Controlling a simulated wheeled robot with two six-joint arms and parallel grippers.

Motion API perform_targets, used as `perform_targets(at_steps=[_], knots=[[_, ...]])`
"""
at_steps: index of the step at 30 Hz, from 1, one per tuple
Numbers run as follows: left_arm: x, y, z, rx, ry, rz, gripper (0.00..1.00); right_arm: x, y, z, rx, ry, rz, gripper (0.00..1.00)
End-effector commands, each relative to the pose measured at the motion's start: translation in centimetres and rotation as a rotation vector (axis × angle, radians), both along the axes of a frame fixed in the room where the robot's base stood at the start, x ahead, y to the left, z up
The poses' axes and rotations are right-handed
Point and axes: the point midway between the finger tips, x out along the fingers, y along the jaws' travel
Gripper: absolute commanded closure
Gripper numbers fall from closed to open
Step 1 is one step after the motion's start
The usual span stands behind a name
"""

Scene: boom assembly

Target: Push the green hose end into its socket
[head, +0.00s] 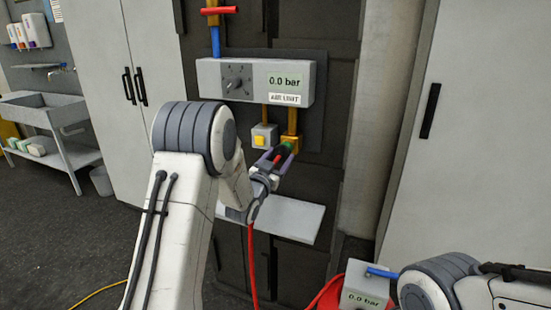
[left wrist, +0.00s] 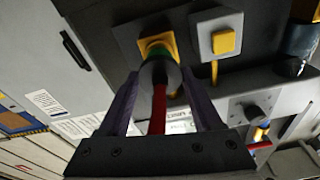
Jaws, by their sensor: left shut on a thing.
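The green hose end (head: 286,149) is at the mouth of the brass-yellow socket (head: 292,140) below the air unit. My left gripper (head: 281,158) is shut on the hose end, its purple fingers on either side. In the left wrist view the hose end (left wrist: 160,74) shows as a dark round collar with a green band against the yellow socket (left wrist: 156,45). The red hose (left wrist: 158,110) runs back from it between the fingers. How deep the end sits is hidden by the collar. My right arm shows at the lower right, but its gripper is out of view.
The air unit (head: 255,82) reads 0.0 bar. A grey box with a yellow button (head: 260,141) is just left of the socket. A pale shelf (head: 285,217) juts out below. A second gauge box (head: 363,290) stands at the lower right.

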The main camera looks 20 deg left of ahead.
Motion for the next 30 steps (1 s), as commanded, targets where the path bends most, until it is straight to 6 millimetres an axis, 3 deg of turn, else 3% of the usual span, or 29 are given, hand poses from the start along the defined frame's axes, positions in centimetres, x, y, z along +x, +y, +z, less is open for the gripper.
perform_targets(at_steps=[30], knots=[[0.07,0.01,-0.23,0.0,-0.001,0.0,0.83,0.0,0.0,-0.78,0.0,0.0,0.0,0.5]])
